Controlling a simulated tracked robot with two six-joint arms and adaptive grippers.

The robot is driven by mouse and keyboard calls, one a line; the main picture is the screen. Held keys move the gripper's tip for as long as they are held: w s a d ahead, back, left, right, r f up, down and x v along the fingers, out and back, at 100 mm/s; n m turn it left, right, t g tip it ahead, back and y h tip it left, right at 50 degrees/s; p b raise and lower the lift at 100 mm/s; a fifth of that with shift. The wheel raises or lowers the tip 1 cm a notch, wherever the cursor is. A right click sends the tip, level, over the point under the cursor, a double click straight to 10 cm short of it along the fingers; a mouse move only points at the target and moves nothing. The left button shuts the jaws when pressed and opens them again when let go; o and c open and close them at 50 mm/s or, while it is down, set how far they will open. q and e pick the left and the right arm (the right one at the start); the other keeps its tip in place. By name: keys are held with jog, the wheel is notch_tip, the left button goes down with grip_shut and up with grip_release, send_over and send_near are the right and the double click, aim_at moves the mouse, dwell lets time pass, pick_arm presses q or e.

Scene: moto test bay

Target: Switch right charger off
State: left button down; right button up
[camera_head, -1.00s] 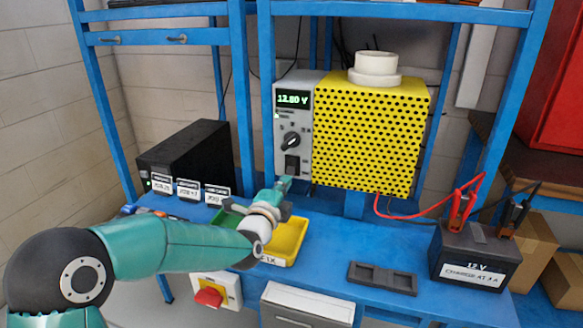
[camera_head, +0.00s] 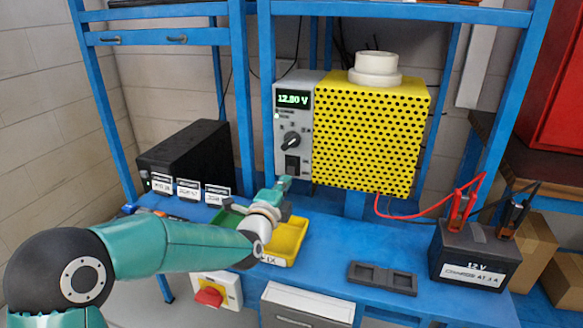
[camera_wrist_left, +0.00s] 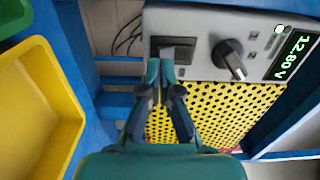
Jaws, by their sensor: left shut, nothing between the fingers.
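The charger has a grey front panel (camera_head: 310,85) and a yellow perforated housing (camera_head: 370,135). Its green display (camera_head: 293,99) reads about 12.80 V. A dark knob (camera_head: 291,140) sits below the display, and a black rocker switch (camera_head: 292,165) is under the knob. My left gripper (camera_head: 285,182) is shut and empty, just below the switch in the head view. In the left wrist view the fingertips (camera_wrist_left: 161,70) are at the edge of the switch (camera_wrist_left: 176,48) and overlap it slightly; I cannot tell whether they touch. The knob (camera_wrist_left: 228,58) is beside it. My right gripper is out of view.
A yellow tray (camera_head: 300,228) and a green tray lie under my left wrist. A black box (camera_head: 185,155) stands left. A 12 V battery (camera_head: 475,258) with red and black clamps is right. A dark holder (camera_head: 383,277) lies on the blue bench. Blue posts flank the charger.

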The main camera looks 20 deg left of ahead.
pick_arm(q)
jog(key=shift+w, duration=0.2)
jog(key=shift+w, duration=1.1)
jog(key=shift+w+p, duration=0.2)
jog(key=shift+p, duration=0.1)
jog(key=shift+s, duration=0.1)
jog(key=shift+s+f+b, duration=0.1)
jog(key=shift+s+b, duration=0.7)
jog(key=shift+s, duration=0.7)
jog(key=shift+s+a+b, duration=0.1)
jog(key=shift+s+b, duration=0.85)
jog(key=shift+s, duration=2)
